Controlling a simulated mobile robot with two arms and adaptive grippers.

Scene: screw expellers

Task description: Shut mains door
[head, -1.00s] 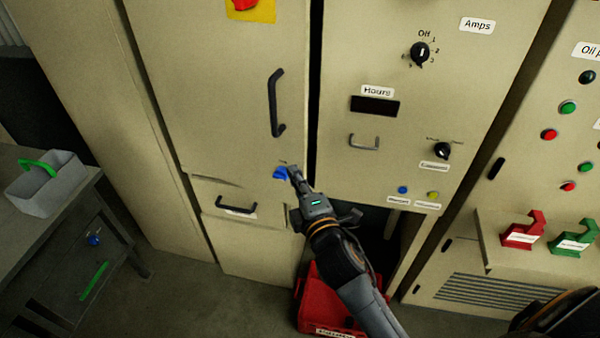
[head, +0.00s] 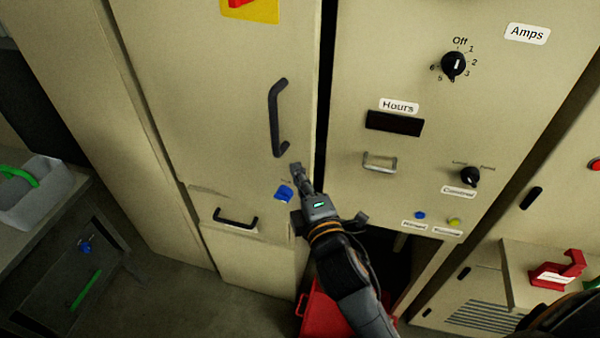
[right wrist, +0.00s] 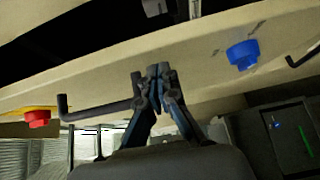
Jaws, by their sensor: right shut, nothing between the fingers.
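The mains door (head: 200,110) is a tall cream cabinet door with a dark bar handle (head: 275,115), a red and yellow switch (head: 250,8) and a blue knob (head: 284,193). A dark gap runs along its right edge; I cannot tell exactly how far it stands open. My right gripper (head: 296,170) is shut and empty in front of the door's lower right edge, just below the handle and beside the blue knob. In the right wrist view its closed fingertips (right wrist: 154,76) lie beside the handle (right wrist: 95,109); contact with the door is unclear. My left gripper is not in view.
Right of the gap stands a cream panel (head: 400,215) with dials and a small handle. A red box (head: 325,310) sits low behind my right arm. A dark bench with a grey tray (head: 35,200) stands at the left. Floor is clear between.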

